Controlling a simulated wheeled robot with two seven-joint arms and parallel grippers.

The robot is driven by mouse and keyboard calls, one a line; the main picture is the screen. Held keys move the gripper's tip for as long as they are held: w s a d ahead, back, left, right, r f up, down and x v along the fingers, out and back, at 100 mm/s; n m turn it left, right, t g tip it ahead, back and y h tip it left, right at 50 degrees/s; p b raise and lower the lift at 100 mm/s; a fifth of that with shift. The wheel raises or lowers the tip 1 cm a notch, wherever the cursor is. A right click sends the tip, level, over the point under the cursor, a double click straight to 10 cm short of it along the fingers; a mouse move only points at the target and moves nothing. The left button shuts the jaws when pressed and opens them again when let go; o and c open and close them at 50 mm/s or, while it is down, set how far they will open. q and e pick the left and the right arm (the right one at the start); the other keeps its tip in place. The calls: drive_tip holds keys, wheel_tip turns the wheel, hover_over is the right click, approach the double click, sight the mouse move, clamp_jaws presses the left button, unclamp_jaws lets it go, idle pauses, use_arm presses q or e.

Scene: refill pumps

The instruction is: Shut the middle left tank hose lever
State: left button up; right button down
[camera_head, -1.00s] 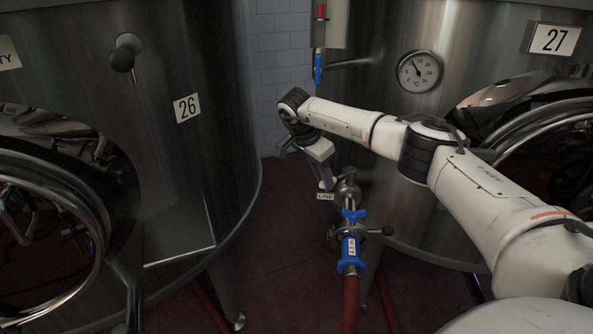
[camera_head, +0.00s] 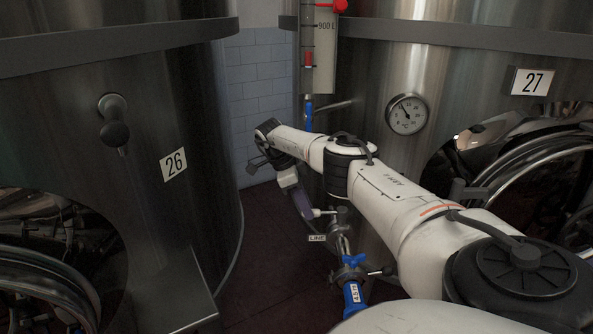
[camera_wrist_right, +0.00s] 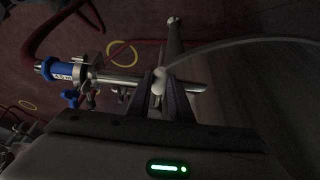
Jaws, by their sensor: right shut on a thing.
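In the head view a short lever with a pale knob (camera_head: 318,211) sticks out from the metal valve and pipe (camera_head: 341,225) at the foot of tank 27 (camera_head: 380,60). My right gripper (camera_head: 306,213) reaches down from the left to it, its purple-grey fingers beside the "LINE" tag (camera_head: 317,238). In the right wrist view the white knob (camera_wrist_right: 158,80) sits between the finger ends of my right gripper (camera_wrist_right: 166,82), which is shut on it. The lever's shaft is partly hidden. My left gripper is not in view.
A blue hose coupling (camera_head: 353,293) with a blue wing clamp (camera_head: 353,262) sits below the valve. Tank 26 (camera_head: 150,210) stands on the left, with dark floor between the tanks. A gauge (camera_head: 406,114) and a level tube (camera_head: 308,60) are above my arm.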

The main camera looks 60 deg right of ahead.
drive_tip(key=shift+d+r, duration=0.1)
drive_tip(key=shift+d, duration=0.1)
idle(0.3)
drive_tip(key=c, duration=1.6)
unclamp_jaws()
drive_tip(key=shift+w+a, duration=0.1)
drive_tip(key=v, duration=1)
drive_tip(key=shift+r, duration=0.1)
